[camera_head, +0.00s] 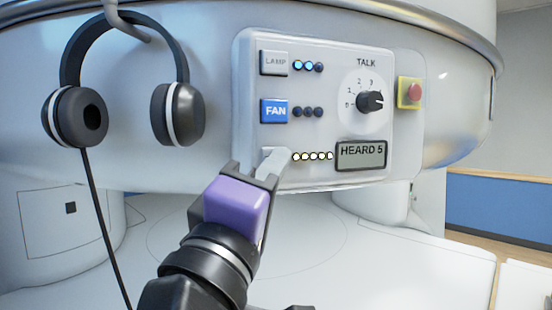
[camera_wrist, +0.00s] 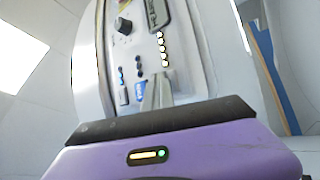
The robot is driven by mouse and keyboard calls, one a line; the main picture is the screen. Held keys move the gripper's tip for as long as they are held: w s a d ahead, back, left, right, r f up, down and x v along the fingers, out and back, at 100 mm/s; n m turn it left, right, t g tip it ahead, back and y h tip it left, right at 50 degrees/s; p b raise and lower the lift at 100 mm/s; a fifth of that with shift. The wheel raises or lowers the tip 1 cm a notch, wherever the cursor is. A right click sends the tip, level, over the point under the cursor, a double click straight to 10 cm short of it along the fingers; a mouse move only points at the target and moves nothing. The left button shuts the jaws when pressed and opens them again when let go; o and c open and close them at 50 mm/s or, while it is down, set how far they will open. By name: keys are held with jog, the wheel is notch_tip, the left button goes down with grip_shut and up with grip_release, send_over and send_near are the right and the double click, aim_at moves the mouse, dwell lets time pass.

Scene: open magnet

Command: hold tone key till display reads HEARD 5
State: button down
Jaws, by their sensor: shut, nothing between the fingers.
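The display (camera_head: 361,155) on the white panel (camera_head: 340,60) reads HEARD 5. To its left a row of several small lamps (camera_head: 313,156) is lit; the row also shows in the wrist view (camera_wrist: 162,49). My gripper (camera_head: 272,160) is shut and empty, with its fingertips at the lower-left key of the panel. They cover most of that key, so its label is hidden. I cannot tell whether the fingertips touch it or are just in front. In the wrist view the shut fingers (camera_wrist: 158,92) reach toward the panel.
Above are the LAMP key (camera_head: 274,63), the blue FAN key (camera_head: 274,111) and the TALK knob (camera_head: 370,101). A red button on yellow (camera_head: 410,92) sits to the right. Headphones (camera_head: 173,113) hang at the left, their cable (camera_head: 100,215) running down. A white surface (camera_head: 370,255) lies below.

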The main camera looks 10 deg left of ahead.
jog(key=shift+s+d, duration=0.35)
jog(key=shift+s, duration=0.45)
jog(key=shift+s+d+p, duration=0.1)
jog(key=shift+s+d, duration=0.25)
jog(key=shift+s, duration=0.4)
jog(key=shift+s+d+p, duration=0.15)
jog(key=shift+s+d, duration=0.25)
jog(key=shift+s, duration=0.35)
jog(key=shift+s+d+p, duration=0.1)
jog(key=shift+s+d, duration=0.25)
jog(key=shift+s, duration=0.4)
